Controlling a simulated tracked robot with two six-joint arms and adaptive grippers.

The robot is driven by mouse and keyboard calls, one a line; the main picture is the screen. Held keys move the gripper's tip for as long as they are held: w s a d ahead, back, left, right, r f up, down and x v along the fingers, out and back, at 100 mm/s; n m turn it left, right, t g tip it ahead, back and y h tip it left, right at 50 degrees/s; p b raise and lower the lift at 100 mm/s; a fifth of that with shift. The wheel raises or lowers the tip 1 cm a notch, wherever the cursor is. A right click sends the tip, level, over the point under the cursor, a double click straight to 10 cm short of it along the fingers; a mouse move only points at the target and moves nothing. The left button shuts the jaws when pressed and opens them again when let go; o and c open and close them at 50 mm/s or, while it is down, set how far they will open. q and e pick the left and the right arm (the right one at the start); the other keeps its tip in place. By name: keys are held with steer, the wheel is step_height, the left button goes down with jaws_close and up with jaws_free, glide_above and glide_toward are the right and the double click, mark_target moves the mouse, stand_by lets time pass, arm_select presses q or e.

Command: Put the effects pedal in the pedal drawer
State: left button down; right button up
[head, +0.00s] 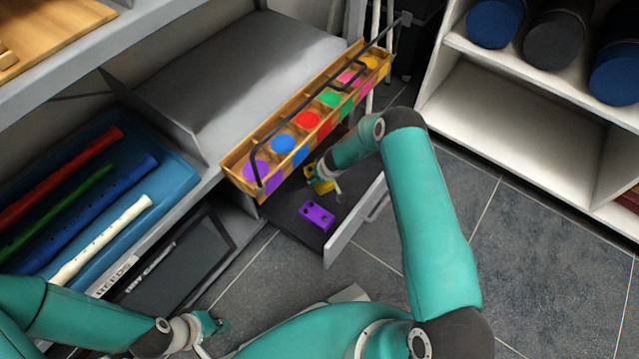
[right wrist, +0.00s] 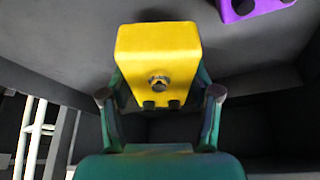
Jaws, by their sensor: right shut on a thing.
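The yellow effects pedal (right wrist: 158,60) is between the fingers of my right gripper (right wrist: 160,98), which is shut on it. In the head view the yellow pedal (head: 320,184) shows partly, behind my right wrist, over the open pedal drawer (head: 338,238). I cannot tell whether it touches the drawer floor. A purple pedal (head: 317,215) lies in the drawer, nearer its front; it also shows in the right wrist view (right wrist: 250,7). My left gripper (head: 216,323) is low at the left, away from the drawer, with no object seen in it; its finger gap is unclear.
A wooden rack with coloured discs and a black handle (head: 300,125) overhangs the drawer's far side. A blue tray (head: 165,180) of recorders is at left. White shelves (head: 520,95) stand at right. Tiled floor (head: 525,260) is clear.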

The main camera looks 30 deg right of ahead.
step_height(320, 180, down, 4)
steer(key=shift+f+b, duration=0.1)
steer(key=shift+b, duration=0.9)
steer(key=shift+w+f, duration=0.1)
steer(key=shift+f, duration=0.1)
steer(key=shift+a+r, duration=0.1)
steer(key=shift+f+b, duration=0.2)
steer(key=shift+b, duration=0.1)
steer(key=o, duration=1.4)
steer(key=shift+r, duration=0.1)
